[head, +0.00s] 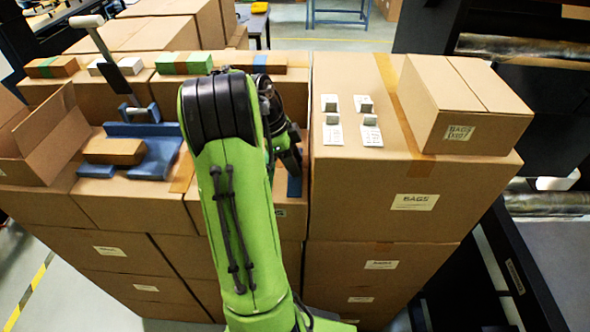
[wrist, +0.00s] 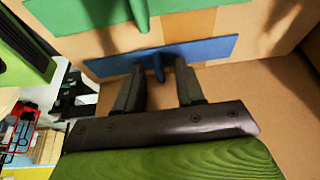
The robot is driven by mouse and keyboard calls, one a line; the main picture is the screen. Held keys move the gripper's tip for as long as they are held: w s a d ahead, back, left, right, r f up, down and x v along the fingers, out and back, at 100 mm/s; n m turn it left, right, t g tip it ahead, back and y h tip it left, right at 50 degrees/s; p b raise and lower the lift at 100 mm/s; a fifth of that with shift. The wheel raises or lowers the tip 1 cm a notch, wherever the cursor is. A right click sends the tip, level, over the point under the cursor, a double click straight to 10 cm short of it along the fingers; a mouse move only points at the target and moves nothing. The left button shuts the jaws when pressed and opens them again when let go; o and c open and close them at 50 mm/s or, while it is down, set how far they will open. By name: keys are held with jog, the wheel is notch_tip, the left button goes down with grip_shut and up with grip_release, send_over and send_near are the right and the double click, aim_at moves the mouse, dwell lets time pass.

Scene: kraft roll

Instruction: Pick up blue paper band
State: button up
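The blue paper band (wrist: 205,49) lies flat as a strip on a cardboard surface in the wrist view, with a small upright fold at its middle. In the head view a bit of blue (head: 294,186) shows just right of my arm; the rest there is hidden. My gripper (wrist: 159,67) is open, one finger on each side of the upright fold. The fingers look apart from the fold, and I cannot tell whether they touch the strip. In the head view my gripper is mostly hidden behind my green arm.
A green strip (wrist: 85,14) with a similar fold lies beyond the blue one. A large carton (head: 415,200) stands close on the right, bearing a smaller box (head: 462,105) and small white cards. A blue dispenser (head: 155,158) and an open carton (head: 40,135) are at left.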

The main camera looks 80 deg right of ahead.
grip_shut()
jog(key=shift+r, duration=0.1)
notch_tip(320, 180, up, 10)
jog(key=p, duration=0.2)
jog(key=shift+p, duration=0.35)
